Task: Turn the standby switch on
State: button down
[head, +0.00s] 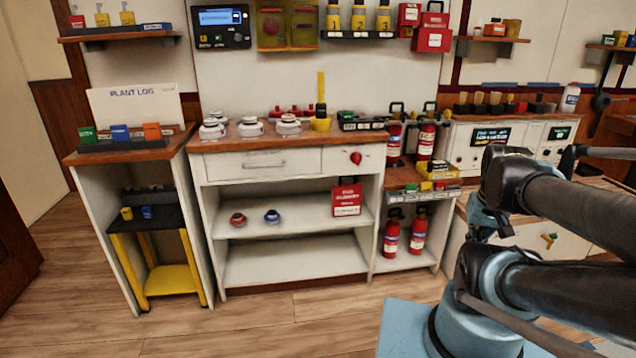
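No switch in view carries a label that I can read as standby. A dark wall panel (221,27) with a lit blue screen and small buttons hangs at the top, left of centre. A white control unit (462,152) at the right has a lit display (490,136) and small knobs; my arm hides part of its front. A second display (559,133) sits farther right on the same row. A red round knob (356,158) is on the right drawer of the middle cabinet. My arm reaches in from the right; my gripper is not in view.
The wooden-topped cabinet (272,139) bears white round devices (250,127). A yellow step stool (170,279) stands in the left open shelf unit. Fire extinguishers (417,234) stand on the right shelves. The wooden floor (270,325) in front is clear.

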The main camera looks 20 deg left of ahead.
aim_at(356, 157)
jog(key=k, duration=0.2)
jog(key=u, duration=0.9)
jog(key=i, duration=1)
jog(key=z, duration=1.45)
jog(key=k, duration=0.15)
